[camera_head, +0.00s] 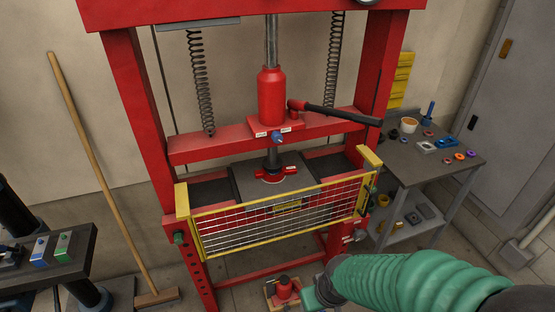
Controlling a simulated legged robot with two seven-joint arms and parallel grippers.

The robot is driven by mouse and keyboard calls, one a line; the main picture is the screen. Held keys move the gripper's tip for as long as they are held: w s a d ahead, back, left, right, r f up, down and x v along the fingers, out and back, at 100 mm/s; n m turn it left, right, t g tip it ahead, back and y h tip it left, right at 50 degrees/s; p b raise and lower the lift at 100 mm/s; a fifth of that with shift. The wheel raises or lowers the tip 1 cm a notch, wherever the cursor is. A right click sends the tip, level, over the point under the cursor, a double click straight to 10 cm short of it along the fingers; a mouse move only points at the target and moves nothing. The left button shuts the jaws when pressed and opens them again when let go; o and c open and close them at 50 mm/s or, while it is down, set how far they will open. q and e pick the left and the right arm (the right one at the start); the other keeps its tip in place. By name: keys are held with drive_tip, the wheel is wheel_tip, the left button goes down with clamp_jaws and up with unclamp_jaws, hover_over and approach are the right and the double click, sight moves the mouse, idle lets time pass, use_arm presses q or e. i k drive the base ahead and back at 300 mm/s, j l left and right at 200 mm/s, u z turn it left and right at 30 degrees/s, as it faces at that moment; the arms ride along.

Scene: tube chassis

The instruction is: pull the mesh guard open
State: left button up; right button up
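The mesh guard (230,233) is a yellow-framed wire panel across the front of a red press (149,120). It stands between two yellow posts, with its right end higher in the picture than its left. A small plate (287,207) is fixed at its top middle. My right arm, in a green ribbed sleeve, comes in from the lower right. Its end, where my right gripper (322,291) is, lies below the guard and apart from it in the picture. The fingers are not clear enough to tell open or shut. My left gripper is not in view.
A red bottle jack (271,97) with a dark lever handle (340,115) sits above the guard. A grey workbench (408,171) with small parts stands right. A broom (95,165) leans at left. A dark shelf (50,268) is at lower left. A small red jack (284,288) is on the floor.

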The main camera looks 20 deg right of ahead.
sight(365, 182)
drive_tip(key=l+z, duration=0.15)
drive_tip(key=z, duration=0.2)
drive_tip(key=i+l+z, duration=0.15)
drive_tip(key=z, duration=0.25)
drive_tip(key=i+l+z, duration=0.1)
drive_tip(key=z, duration=0.25)
